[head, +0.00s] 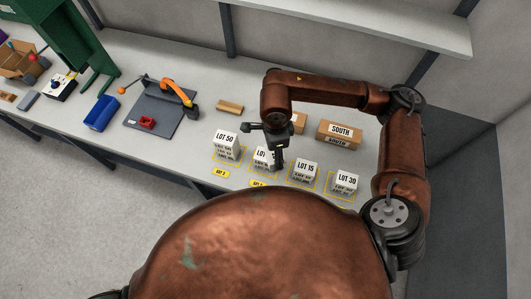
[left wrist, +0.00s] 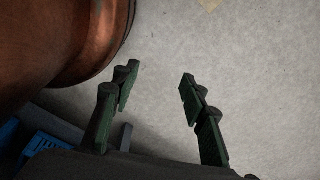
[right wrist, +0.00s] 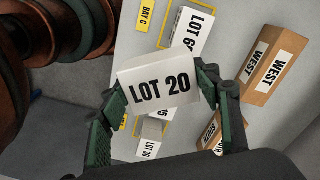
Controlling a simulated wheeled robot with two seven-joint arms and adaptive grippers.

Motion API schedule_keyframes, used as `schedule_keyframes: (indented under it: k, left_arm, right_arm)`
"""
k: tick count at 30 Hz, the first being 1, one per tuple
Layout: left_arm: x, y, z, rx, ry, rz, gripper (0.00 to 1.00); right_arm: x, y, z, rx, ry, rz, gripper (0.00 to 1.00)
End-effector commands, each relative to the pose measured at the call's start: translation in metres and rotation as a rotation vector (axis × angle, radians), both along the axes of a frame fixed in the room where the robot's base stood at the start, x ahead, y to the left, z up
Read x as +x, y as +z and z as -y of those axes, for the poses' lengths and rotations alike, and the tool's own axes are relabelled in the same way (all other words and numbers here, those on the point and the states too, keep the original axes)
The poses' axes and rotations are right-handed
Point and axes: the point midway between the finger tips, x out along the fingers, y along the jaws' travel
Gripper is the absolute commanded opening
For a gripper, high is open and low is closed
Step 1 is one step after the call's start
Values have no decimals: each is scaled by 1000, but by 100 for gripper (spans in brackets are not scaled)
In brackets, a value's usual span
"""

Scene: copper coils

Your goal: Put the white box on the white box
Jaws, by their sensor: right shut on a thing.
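My right gripper (head: 278,160) is shut on the white LOT 20 box (right wrist: 158,88), with a finger at each side in the right wrist view. In the head view that white box (head: 262,159) shows partly behind the gripper; I cannot tell whether it is clear of the table. My left gripper (left wrist: 158,88) is open and empty above the floor, and out of the head view.
Brown cartons stand behind the row, one marked SOUTH (head: 339,133). A grey board (head: 160,113) with an orange-handled tool, a blue bin (head: 101,113) and a green frame (head: 52,35) are further left. A shelf (head: 380,27) hangs above the back of the table.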

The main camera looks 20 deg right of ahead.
Motion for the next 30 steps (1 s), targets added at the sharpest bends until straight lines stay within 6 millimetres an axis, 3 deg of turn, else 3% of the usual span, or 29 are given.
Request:
schedule_keyframes:
  k: [4,14,21,30]
  left_arm:
    - [4,8,0,0,-1,5,40]
    - [-11,21,-2,3,2,-14,40]
    - [-11,30,-2,3,2,-14,40]
    - [-8,38,-2,3,2,-9,40]
  right_arm:
    - [-10,8,-14,-6,-308,5,28]
    - [-32,21,-41,-19,-1024,22,28]
    - [-48,32,-59,-20,-1545,31,28]
    - [-61,42,-74,-16,-2018,33,28]
